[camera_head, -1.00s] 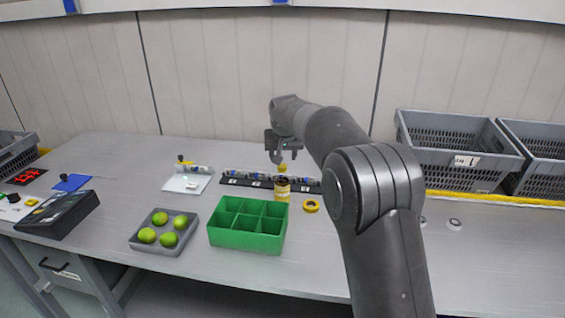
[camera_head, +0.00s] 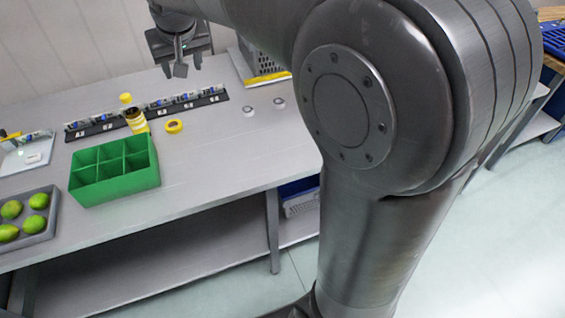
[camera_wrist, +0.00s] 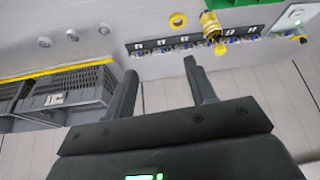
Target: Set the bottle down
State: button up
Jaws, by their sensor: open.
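The bottle (camera_head: 137,123), with a yellow label and brown glass, stands upright on the table at the front edge of the black rack (camera_head: 100,128), behind the green bin. A yellow piece (camera_head: 125,98) shows just above it. The bottle also shows upside down at the top of the wrist view (camera_wrist: 210,24). My gripper (camera_head: 185,66) is above the table's back part, up and right of the bottle and apart from it. In the wrist view its two fingers (camera_wrist: 161,68) are spread with nothing between them.
The green divided bin (camera_head: 115,184) stands in front of the bottle, with a grey tray of limes (camera_head: 52,228) left of it. A yellow tape roll (camera_head: 174,126) lies right of the bottle. Grey crates (camera_wrist: 65,92) stand at the back. The table's right front is clear.

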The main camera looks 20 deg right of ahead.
jog(key=s+d+f, duration=0.2)
jog(key=s+d, duration=0.2)
jog(key=s, duration=0.5)
jog(key=s+d+f+m, duration=0.1)
jog(key=s+d+f, duration=0.2)
jog(key=s, duration=0.7)
jog(key=s+d+f, duration=0.2)
jog(key=s+d, duration=0.2)
jog(key=s, duration=0.5)
jog(key=shift+s+d+f+m+h, duration=0.25)
jog(key=shift+d+f+m+h, duration=0.05)
jog(key=shift+d+f+h, duration=0.1)
